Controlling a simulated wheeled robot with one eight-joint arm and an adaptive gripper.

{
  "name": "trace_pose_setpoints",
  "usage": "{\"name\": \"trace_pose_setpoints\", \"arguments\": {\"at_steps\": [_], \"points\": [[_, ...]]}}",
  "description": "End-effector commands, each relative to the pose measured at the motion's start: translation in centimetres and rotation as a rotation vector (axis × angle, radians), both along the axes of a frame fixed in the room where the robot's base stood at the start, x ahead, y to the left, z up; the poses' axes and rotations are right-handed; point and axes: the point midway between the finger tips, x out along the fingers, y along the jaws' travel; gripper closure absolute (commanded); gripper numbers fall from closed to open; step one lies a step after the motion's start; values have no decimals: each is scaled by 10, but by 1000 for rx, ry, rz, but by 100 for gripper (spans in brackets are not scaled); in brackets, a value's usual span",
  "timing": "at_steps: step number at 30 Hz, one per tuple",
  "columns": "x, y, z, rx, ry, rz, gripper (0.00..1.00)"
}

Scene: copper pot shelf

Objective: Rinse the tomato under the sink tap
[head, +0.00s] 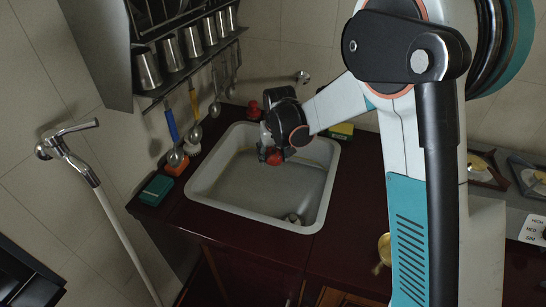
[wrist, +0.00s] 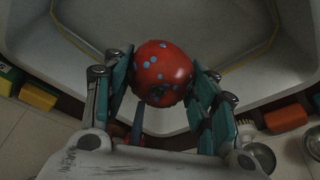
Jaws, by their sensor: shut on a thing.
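My gripper (head: 268,150) is shut on a red tomato (head: 274,157) over the back part of the grey sink (head: 216,199). In the wrist view the tomato (wrist: 162,72) sits between the green finger pads of my gripper (wrist: 160,85), with several blue spots on its skin. The basin (wrist: 215,40) lies behind it in that view. I see no water running. A chrome fitting (head: 303,77) is on the back wall; I cannot tell whether it is the sink tap. My arm and gripper hide part of the sink's back edge.
A teal box (head: 157,190) and an orange item (head: 175,165) stand left of the sink, below hanging utensils (head: 195,130). A yellow-green item (head: 342,131) is behind the sink at right. A gold pan (head: 384,250) is on the dark counter (head: 345,220).

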Motion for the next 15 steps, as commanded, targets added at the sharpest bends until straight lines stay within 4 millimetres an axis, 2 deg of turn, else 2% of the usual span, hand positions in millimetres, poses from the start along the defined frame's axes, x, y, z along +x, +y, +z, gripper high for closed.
{"name": "trace_pose_setpoints", "arguments": {"at_steps": [15], "points": [[3, -8, 0, 0, 0, -1, 74]]}}
